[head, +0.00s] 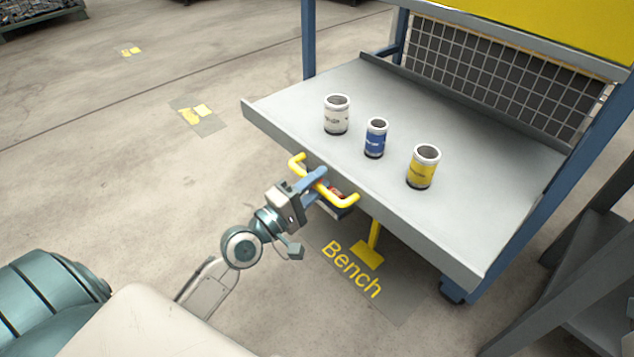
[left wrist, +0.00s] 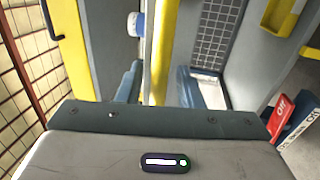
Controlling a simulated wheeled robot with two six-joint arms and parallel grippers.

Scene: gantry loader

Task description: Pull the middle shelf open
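The grey shelf (head: 290,92) juts out well in front of the rack's blue posts in the head view. Its yellow handle (head: 345,199) runs along the front edge. My left gripper (head: 317,182) is at the handle, with its fingers on either side of the bar. In the left wrist view the yellow bar (left wrist: 160,45) passes between the two fingers (left wrist: 158,88), which appear closed on it. Part of the grip is hidden behind the finger in the head view. My right gripper is not in view.
A white can (head: 337,115), a blue can (head: 376,139) and a yellow can (head: 423,167) stand upright on the shelf. A dark grey frame (head: 575,265) stands at the right. Below is a floor mark reading Bench (head: 352,270).

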